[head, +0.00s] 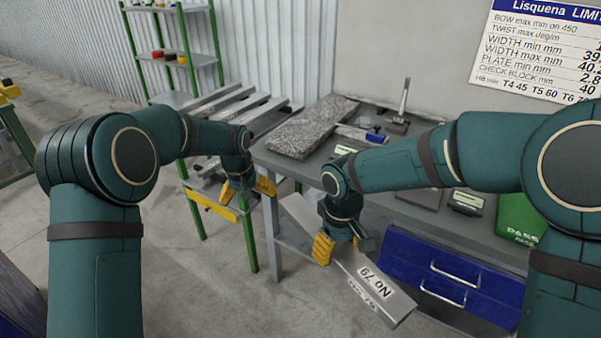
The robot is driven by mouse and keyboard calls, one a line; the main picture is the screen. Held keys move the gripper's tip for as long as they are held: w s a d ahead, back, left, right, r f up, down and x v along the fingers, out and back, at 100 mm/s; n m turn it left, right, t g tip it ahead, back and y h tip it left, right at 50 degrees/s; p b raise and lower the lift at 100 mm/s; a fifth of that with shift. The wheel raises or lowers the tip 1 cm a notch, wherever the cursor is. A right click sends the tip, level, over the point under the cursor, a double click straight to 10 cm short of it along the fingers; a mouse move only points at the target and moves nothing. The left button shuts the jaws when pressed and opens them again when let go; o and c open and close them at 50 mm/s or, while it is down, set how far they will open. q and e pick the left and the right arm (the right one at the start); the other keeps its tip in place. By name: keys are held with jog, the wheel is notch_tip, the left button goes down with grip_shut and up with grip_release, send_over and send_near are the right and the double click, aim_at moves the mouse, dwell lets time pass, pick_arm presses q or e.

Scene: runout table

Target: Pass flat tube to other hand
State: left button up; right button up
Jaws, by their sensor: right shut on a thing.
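The flat tube (372,283) is a long pale grey bar with "No 79" printed on its near end. It hangs tilted in front of the bench, its near end at the lower right. My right gripper (328,249), with yellow fingers, is shut on the tube around its middle and hides part of it. The tube's far end shows to the upper left of that gripper. My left gripper (246,189) is just left of that far end, apart from it. Its yellow fingers look spread and empty, though they are small and partly hidden.
A grey bench (277,166) carries a speckled slab (312,127) and gauges. Blue drawers (445,281) and a green PASS bin (521,220) are at the right. A green-legged runout table (249,237) stands behind my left gripper. Floor at lower centre is clear.

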pick_arm(q)
jog(key=d+r+n+g, duration=0.1)
jog(key=d+r+n, duration=0.1)
jog(key=d+r, duration=0.3)
jog(key=n+g+h, duration=0.2)
jog(key=n+g, duration=0.1)
jog(key=g, duration=0.1)
send_near(311, 215)
jog(key=shift+w+a+r, duration=0.15)
jog(key=shift+a+r, duration=0.05)
jog(key=shift+r, duration=0.05)
jog(key=shift+d+f, duration=0.15)
jog(key=x, duration=1.1)
jog(key=shift+s+f, duration=0.2)
jog(key=shift+s, duration=0.05)
jog(key=c, duration=1.4)
pick_arm(e)
jog(key=o, duration=1.4)
jog(key=shift+r, duration=0.1)
